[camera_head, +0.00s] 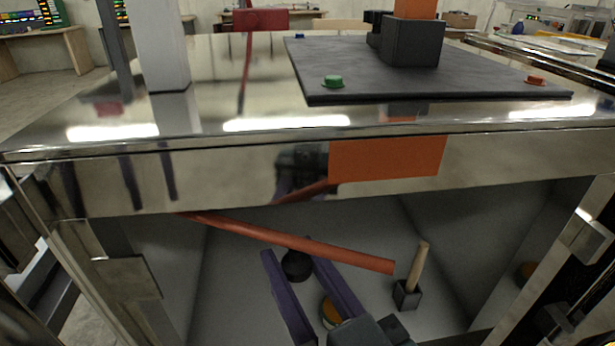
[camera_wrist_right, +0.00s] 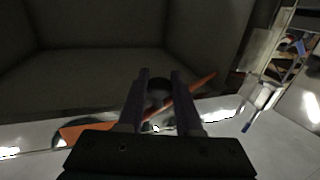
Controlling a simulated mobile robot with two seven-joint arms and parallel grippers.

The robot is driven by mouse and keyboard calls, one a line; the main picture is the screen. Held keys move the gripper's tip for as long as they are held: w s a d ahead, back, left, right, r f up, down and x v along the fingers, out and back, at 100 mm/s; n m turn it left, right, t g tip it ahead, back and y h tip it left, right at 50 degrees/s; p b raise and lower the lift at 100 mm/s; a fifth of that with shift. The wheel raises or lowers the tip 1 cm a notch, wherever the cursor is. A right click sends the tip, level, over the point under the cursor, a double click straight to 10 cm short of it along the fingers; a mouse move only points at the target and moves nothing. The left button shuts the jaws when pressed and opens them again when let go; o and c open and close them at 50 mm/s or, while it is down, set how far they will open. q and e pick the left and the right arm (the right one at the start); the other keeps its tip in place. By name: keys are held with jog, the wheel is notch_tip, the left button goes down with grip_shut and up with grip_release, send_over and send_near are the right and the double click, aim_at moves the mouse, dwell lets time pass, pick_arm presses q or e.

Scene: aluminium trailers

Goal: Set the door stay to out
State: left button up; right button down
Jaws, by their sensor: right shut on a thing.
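The door stay looks to be the orange-red rod (camera_head: 340,254), which slants down to the right across the open front of the metal cabinet. It also crosses behind my fingers in the wrist view (camera_wrist_right: 195,92). A round black knob (camera_head: 296,266) is at the rod, between the purple fingers of my right gripper (camera_head: 290,258). In the wrist view the knob (camera_wrist_right: 158,92) sits between the two fingers (camera_wrist_right: 160,73), and the gripper is shut on it. How the knob joins the rod is hidden. My left gripper is not in view.
The cabinet's metal top (camera_head: 230,75) carries a dark board (camera_head: 450,84) with coloured buttons. An orange panel (camera_head: 388,158) is on the front edge. Inside, a wooden-handled tool (camera_head: 417,268) stands right of the rod's end. The grey interior is otherwise mostly open.

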jog(key=shift+s+a+m+t+h, duration=0.3)
jog(key=shift+s+m+h, duration=0.2)
jog(key=shift+s+h, duration=0.2)
jog(key=c, duration=0.6)
grip_release()
jog(key=v, duration=1)
jog(key=shift+p, duration=0.3)
